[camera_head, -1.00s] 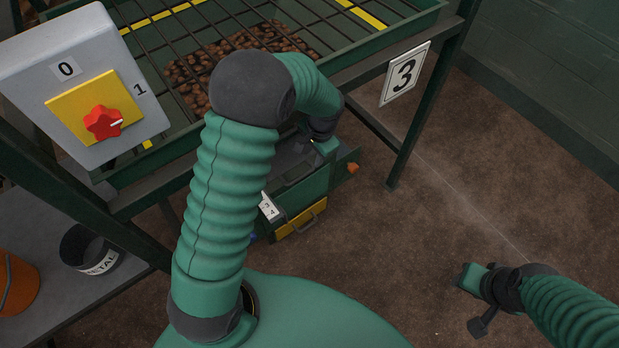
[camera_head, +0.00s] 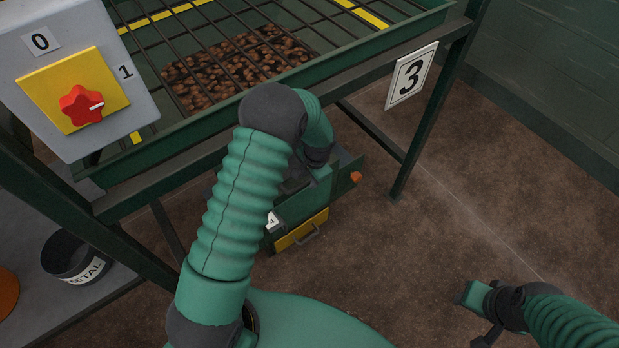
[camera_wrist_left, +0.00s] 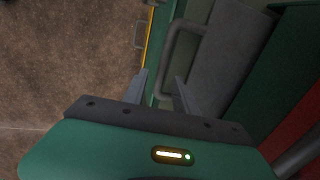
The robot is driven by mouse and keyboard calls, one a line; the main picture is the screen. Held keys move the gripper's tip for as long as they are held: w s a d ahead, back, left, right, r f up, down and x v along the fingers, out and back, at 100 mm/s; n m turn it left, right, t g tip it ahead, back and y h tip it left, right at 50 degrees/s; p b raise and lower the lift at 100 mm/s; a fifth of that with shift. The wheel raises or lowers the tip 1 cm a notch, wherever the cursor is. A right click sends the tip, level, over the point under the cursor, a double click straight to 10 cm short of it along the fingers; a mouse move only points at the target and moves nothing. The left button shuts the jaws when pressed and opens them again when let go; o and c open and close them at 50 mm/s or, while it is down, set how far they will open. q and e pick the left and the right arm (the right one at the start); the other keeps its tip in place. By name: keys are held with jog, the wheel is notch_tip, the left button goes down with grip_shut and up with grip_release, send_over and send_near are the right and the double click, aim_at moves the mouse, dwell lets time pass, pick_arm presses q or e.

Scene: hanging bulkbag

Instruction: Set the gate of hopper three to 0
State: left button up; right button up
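Hopper three carries a white "3" sign (camera_head: 411,76) on its frame. My right gripper (camera_head: 474,292) is low at the right, away from the hopper.
A switch box (camera_head: 75,85) with a red knob (camera_head: 83,104) and 0 and 1 marks stands at upper left; the knob points toward 1. Brown lumps (camera_head: 215,80) lie under the hopper grate. A dark "METAL" bin (camera_head: 76,257) sits at lower left. The floor at right is clear.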

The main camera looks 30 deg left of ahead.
pick_arm(q)
grip_shut()
dwell(1.3)
